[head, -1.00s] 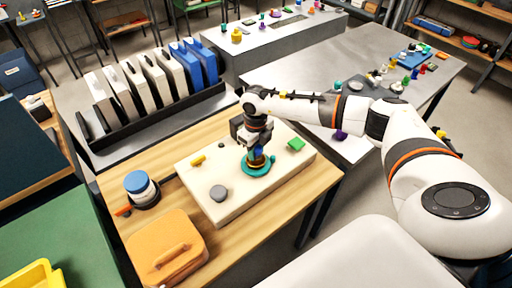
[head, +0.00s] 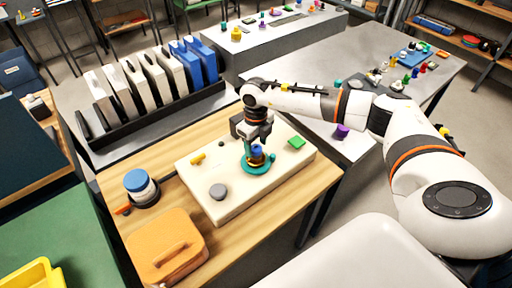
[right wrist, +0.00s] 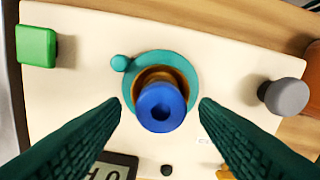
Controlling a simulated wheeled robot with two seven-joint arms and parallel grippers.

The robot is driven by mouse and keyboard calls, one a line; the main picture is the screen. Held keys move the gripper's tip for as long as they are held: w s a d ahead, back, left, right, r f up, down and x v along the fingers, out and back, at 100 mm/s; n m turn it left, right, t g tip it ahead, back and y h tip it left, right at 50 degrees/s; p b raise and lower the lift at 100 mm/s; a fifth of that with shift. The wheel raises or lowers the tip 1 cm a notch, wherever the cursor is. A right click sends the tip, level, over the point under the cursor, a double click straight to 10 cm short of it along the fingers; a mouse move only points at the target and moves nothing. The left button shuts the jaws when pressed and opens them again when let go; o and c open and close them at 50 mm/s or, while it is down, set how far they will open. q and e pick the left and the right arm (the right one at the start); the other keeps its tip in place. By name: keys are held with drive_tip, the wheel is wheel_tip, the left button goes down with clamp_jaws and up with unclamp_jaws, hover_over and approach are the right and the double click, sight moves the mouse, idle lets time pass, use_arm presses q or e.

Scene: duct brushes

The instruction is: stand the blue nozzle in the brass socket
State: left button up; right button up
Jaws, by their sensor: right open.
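The blue nozzle (head: 257,151) stands upright in the brass socket (head: 256,160), which has a teal round base. In the right wrist view the nozzle (right wrist: 161,107) is seen from above, with a dark hole in its top. The brass socket's rim (right wrist: 150,75) shows around it; how deep the nozzle sits is hard to tell. My right gripper (head: 254,139) is above the nozzle. Its dark green ridged fingers are spread on either side of the nozzle in the wrist view, apart from it. My left gripper is not in view.
The socket sits on a cream board (head: 219,206) on a wooden table. A green block (head: 296,142), a yellow piece (head: 198,158) and a grey knob (head: 218,192) are on the board. A blue-topped jar (head: 138,186) and an orange case (head: 166,246) stand to the left.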

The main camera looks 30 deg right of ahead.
sight(256, 148)
wheel_tip(256, 148, up, 10)
drive_tip(key=b, duration=0.2)
drive_tip(key=shift+r, duration=0.2)
idle(0.3)
